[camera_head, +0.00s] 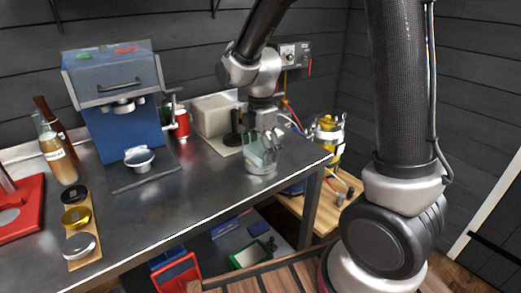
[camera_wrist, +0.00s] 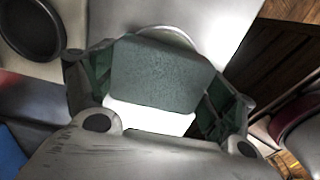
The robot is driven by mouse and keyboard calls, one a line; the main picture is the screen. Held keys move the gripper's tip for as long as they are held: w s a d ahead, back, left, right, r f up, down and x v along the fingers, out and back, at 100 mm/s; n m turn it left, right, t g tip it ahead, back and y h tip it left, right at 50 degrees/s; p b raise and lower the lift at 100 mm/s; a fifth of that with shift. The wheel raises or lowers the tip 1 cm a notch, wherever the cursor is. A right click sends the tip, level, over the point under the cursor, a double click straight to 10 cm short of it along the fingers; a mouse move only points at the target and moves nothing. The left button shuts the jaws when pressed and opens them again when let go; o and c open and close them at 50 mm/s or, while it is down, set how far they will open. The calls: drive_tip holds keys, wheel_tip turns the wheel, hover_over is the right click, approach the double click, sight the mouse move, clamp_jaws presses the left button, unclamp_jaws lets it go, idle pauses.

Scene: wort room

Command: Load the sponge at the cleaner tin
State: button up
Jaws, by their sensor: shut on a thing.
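My gripper (camera_head: 263,146) is low over the right end of the dark metal worktop (camera_head: 205,185). It is shut on the sponge (camera_wrist: 160,72), a block with a grey-green face and a bright white part at its lower edge in the wrist view. The gripper's green-lined fingers (camera_wrist: 158,88) stand on either side of it. In the head view the pale green sponge (camera_head: 257,153) shows between the fingers. A round, pale rim (camera_wrist: 168,32) shows just behind the sponge, probably the cleaner tin; a pale round body (camera_head: 261,170) is under the gripper. I cannot tell whether they touch.
A blue machine (camera_head: 130,130), a red can (camera_head: 182,124) and a pale box (camera_head: 213,115) stand behind and left of my gripper. Bottles (camera_head: 57,155) and a board with several round lids (camera_head: 78,262) are further left. The worktop's right edge is close.

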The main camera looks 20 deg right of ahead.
sight(261, 149)
drive_tip(key=shift+r, duration=3.5)
drive_tip(key=shift+s, duration=0.1)
